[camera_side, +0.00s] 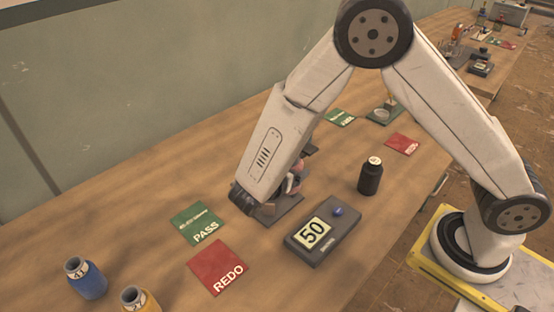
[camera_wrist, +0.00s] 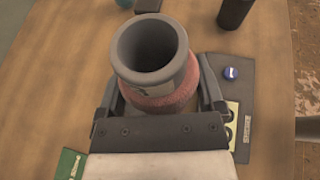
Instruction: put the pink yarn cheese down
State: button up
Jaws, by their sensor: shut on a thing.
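The pink yarn cheese (camera_wrist: 168,100) is wound on a grey open-topped tube (camera_wrist: 148,48) with a pale label. In the wrist view it sits between the two fingers of my gripper (camera_wrist: 163,90), which is shut on it. In the side view only a small bit of pink (camera_side: 298,168) shows behind my arm. A green PASS card (camera_side: 198,224) and a red REDO card (camera_side: 217,266) lie flat on the table.
Blue (camera_side: 86,280) and yellow-brown (camera_side: 137,300) yarn cheeses stand front left.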

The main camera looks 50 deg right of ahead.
jog(key=w+f, duration=0.5)
jog(key=shift+w+a+f, duration=0.15)
jog(key=shift+a+f, duration=0.1)
jog(key=shift+f, duration=0.1)
jog(key=shift+f, duration=0.1)
jog(key=shift+w+f, duration=0.15)
jog(key=shift+f, duration=0.75)
jog(key=shift+w+f, duration=0.1)
jog(key=shift+f, duration=0.75)
jog(key=o, duration=1)
jog(key=shift+f, duration=0.1)
jog(key=shift+o, duration=0.2)
jog(key=v, duration=1.2)
